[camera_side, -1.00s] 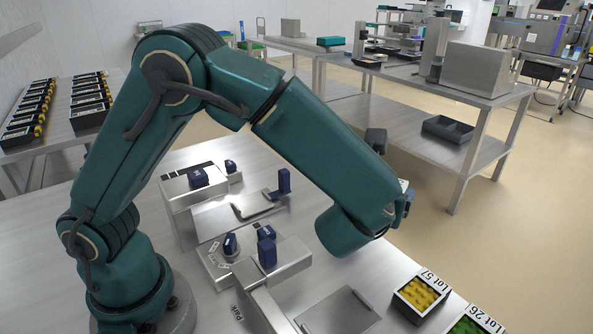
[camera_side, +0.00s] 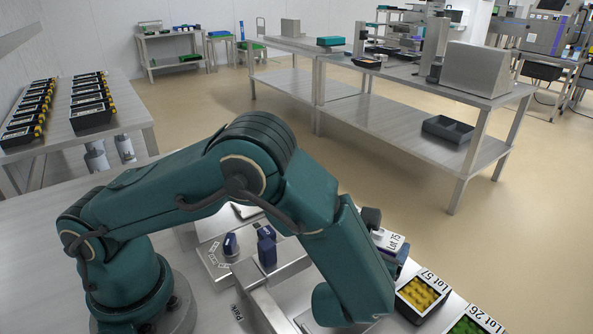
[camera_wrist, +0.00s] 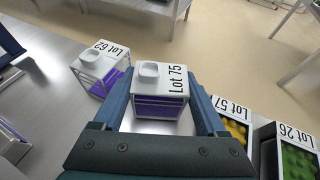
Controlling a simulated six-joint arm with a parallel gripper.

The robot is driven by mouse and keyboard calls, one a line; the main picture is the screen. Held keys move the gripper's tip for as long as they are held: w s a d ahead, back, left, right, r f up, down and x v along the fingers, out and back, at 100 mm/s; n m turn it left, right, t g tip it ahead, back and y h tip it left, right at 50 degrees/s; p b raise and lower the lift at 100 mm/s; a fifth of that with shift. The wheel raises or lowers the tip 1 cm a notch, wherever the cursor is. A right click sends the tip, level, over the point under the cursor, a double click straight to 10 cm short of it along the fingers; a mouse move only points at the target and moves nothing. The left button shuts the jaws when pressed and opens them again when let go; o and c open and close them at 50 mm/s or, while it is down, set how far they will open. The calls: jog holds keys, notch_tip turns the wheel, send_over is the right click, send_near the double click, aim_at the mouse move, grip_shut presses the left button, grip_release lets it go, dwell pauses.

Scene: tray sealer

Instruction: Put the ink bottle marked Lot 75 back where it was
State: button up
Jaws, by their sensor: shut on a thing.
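The ink bottle marked Lot 75 (camera_wrist: 162,92) is a white-framed block with purple sides, a white top and a round cap. It is between the fingers of my gripper (camera_wrist: 165,100), which is shut on it. In the side view its white labelled top (camera_side: 391,241) shows beside my gripper (camera_side: 392,262), and its lower part is hidden by my arm. It looks upright. I cannot tell whether its base touches the table. A similar bottle marked Lot 62 (camera_wrist: 99,68) stands to its left in the wrist view.
A tray marked Lot 57 (camera_side: 409,307) with yellow contents is close to the right of my gripper. A tray marked Lot 26 (camera_wrist: 288,128) with green contents is beyond it. The metal sealer fixture with dark blue knobs (camera_side: 266,248) is left of my gripper.

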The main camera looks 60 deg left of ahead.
jog(key=shift+f, duration=0.15)
jog(key=o, duration=1.3)
jog(key=v, duration=0.7)
jog(key=shift+s+d, duration=0.15)
jog(key=shift+s, duration=0.1)
